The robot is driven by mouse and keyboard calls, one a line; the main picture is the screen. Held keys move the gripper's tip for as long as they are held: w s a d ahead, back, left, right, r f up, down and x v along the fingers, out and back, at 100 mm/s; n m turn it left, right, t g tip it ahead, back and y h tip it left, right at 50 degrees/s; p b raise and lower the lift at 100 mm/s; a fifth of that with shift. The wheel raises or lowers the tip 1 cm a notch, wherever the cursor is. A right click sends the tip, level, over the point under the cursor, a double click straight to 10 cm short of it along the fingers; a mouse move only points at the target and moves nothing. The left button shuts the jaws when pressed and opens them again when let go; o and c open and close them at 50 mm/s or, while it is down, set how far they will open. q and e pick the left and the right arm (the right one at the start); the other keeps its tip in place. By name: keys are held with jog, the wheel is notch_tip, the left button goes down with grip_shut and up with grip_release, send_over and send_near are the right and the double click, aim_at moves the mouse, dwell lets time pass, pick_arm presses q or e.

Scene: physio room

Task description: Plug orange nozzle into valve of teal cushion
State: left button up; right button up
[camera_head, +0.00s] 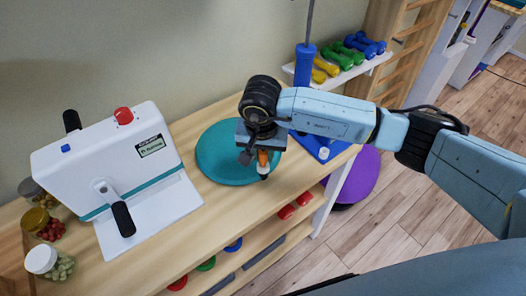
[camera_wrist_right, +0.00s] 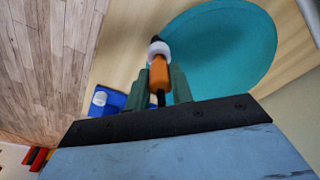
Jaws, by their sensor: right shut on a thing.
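The teal cushion (camera_head: 222,160) is a flat disc lying on the wooden bench top; it also shows in the wrist view (camera_wrist_right: 225,45). My right gripper (camera_head: 262,152) is shut on the orange nozzle (camera_head: 263,158), above the cushion's right front edge. In the wrist view the orange nozzle (camera_wrist_right: 159,75) sits between the two green fingers (camera_wrist_right: 158,92), pointing away from the gripper. A white collar and a dark tip show beyond its orange body, near the cushion's rim. I cannot tell whether these belong to the nozzle or the valve, or whether they touch the cushion. My left gripper is not in view.
A white machine (camera_head: 110,165) with a crank handle stands left of the cushion. Jars (camera_head: 48,225) stand at the far left. A blue object (camera_head: 318,147) lies right of the cushion. Dumbbells (camera_head: 350,55) rest on a shelf behind. A purple ball (camera_head: 358,178) is beside the bench.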

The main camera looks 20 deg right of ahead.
jog(key=shift+f+b, duration=0.3)
jog(key=shift+b, duration=0.15)
dwell(0.3)
jog(key=o, duration=1)
jog(key=shift+r+p, duration=1.8)
jog(key=shift+r, duration=1.7)
